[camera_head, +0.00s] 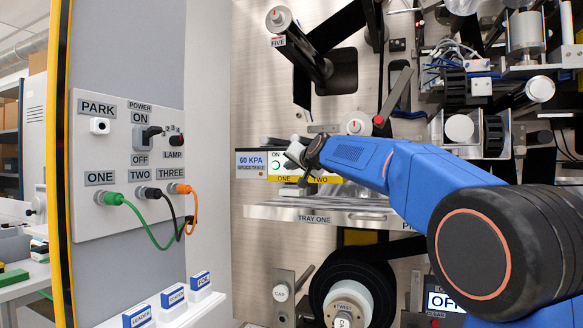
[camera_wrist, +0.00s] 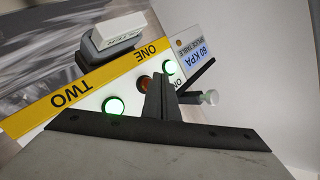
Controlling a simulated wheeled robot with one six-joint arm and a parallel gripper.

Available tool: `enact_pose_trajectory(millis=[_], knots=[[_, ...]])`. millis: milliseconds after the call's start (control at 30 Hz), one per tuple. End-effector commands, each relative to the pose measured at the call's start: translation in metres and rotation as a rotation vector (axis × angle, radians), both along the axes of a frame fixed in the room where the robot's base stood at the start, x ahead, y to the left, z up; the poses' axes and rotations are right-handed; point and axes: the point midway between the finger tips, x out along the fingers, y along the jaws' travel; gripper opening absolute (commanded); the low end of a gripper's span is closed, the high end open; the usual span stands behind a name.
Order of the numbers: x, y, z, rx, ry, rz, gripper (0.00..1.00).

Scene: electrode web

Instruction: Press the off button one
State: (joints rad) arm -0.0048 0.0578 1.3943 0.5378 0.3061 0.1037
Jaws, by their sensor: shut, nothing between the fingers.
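The yellow-edged splice table panel with labels ONE and TWO (camera_head: 283,179) is on the machine's steel front in the head view. In the wrist view its yellow strip (camera_wrist: 75,97) appears turned over. Two round green-lit buttons show there, one near ONE (camera_wrist: 168,67) and one near TWO (camera_wrist: 113,107). No OFF label is readable on this panel. My gripper (camera_wrist: 160,95) is shut and empty, its fingertips in front of the panel near that button; contact cannot be told. In the head view my gripper (camera_head: 297,153) is at the panel.
A grey block with a white label (camera_wrist: 110,35) juts from the panel near ONE. A dark lever with a white knob (camera_wrist: 209,97) is right of my fingers. The TRAY ONE shelf (camera_head: 315,217) lies below the panel. A socket board (camera_head: 130,160) with cables stands left.

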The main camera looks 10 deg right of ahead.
Motion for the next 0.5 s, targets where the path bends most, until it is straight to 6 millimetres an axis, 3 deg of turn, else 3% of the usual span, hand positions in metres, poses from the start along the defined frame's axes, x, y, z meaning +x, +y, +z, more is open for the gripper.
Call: enact_pose_trajectory(millis=[500], knots=[[0.0066,-0.0051,0.0003,0.000,0.000,0.000,0.00]])
